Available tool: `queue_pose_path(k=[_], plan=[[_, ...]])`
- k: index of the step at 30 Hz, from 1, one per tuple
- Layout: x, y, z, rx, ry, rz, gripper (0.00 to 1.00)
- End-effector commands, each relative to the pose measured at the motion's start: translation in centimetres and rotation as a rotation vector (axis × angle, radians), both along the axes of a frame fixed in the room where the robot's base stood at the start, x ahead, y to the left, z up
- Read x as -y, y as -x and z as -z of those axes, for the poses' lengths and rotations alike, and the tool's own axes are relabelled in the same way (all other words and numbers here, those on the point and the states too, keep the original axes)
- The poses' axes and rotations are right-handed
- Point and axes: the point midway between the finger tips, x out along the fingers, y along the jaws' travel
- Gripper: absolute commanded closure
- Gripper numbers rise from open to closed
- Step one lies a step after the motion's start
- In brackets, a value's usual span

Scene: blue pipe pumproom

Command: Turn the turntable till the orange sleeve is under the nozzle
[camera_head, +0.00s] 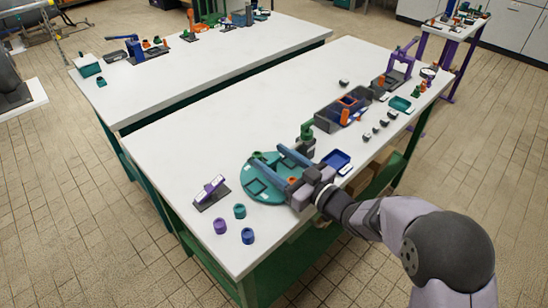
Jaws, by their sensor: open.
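The turntable (252,186) is a flat teal disc near the front edge of the table, with square recesses in it. My gripper (268,155) reaches over it from the right, with its two long blue-grey fingers spread apart and nothing seen held between them. A small orange piece (292,180), which looks like the orange sleeve, shows between the fingers close to the palm, mostly hidden. A green part (307,130), probably the nozzle, stands on a dark post behind the disc. A green ring-like piece (257,155) shows at the disc's far edge by the left fingertip.
Purple (220,226), teal (239,211) and blue (248,236) sleeves stand loose in front. A purple-and-white piece on a dark base (211,192) is left of the disc. A blue tray (337,160) and a dark bin (342,110) lie right. The table's far left is clear.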

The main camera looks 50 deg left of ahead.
Motion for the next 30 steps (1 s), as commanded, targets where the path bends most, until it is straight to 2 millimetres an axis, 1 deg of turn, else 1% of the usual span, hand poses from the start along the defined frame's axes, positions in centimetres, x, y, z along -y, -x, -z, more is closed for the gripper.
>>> queue_pose_path(k=[3,10,11,12,14,15,18,23,30], plan=[[-0.41,0.03,0.08,-0.001,0.001,0.0,0.44],[-0.45,0.01,0.07,-0.001,0.001,0.0,0.44],[-0.44,0.01,0.06,-0.001,0.001,0.0,0.46],[-0.44,0.01,0.06,-0.001,0.001,0.0,0.56],[-0.43,0.01,0.06,0.0,0.001,0.0,0.7],[-0.43,0.01,0.05,0.0,0.001,0.0,0.8],[-0.43,0.02,0.05,0.0,0.001,0.0,1.0],[-0.48,-0.06,-0.04,0.002,-0.002,-0.021,1.0],[-0.5,-0.09,-0.13,0.002,-0.004,-0.117,1.0]])
